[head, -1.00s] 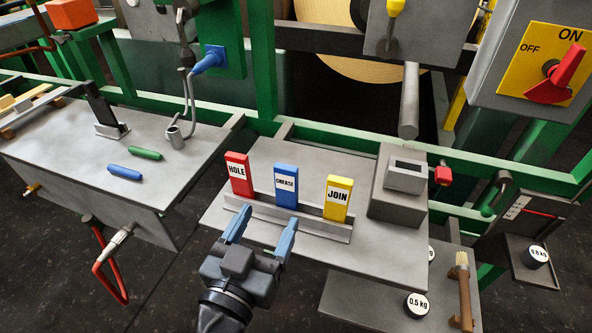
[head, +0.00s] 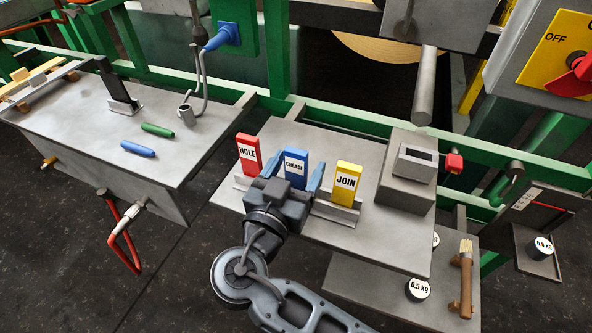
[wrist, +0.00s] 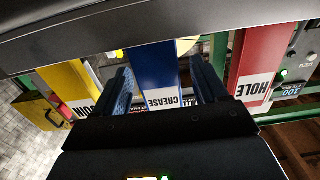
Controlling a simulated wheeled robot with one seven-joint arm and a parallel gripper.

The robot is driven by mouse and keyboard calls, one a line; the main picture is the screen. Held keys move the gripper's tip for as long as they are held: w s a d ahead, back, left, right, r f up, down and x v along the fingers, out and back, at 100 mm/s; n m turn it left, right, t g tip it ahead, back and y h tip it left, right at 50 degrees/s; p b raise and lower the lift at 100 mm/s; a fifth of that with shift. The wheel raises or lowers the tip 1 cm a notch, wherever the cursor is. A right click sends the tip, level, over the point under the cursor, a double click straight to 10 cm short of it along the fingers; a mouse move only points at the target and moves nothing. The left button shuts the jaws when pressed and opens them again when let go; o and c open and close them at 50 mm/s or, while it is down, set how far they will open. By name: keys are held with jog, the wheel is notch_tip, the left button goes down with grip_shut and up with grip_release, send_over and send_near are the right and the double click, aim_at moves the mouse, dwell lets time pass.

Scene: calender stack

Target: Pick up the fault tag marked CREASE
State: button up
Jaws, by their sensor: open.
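The blue tag marked CREASE (head: 296,168) stands upright in a grey rack (head: 334,212) between the red HOLE tag (head: 249,154) and the yellow JOIN tag (head: 347,182). My gripper (head: 288,178) is open, with one finger on each side of the blue tag. In the wrist view the blue tag (wrist: 158,75) lies between my two fingers (wrist: 166,88), with visible gaps on both sides. The yellow tag (wrist: 70,85) and red tag (wrist: 258,65) stand outside the fingers. My gripper hides part of the rack in the head view.
A grey box (head: 408,175) stands right of the rack on the metal shelf (head: 385,235). A side table (head: 90,130) at left holds a blue marker (head: 138,149) and a green marker (head: 157,130). Weights and a brush (head: 465,280) lie on a lower shelf.

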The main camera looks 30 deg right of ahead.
jog(key=c, duration=1)
jog(key=shift+c, duration=0.2)
jog(key=shift+r, duration=0.1)
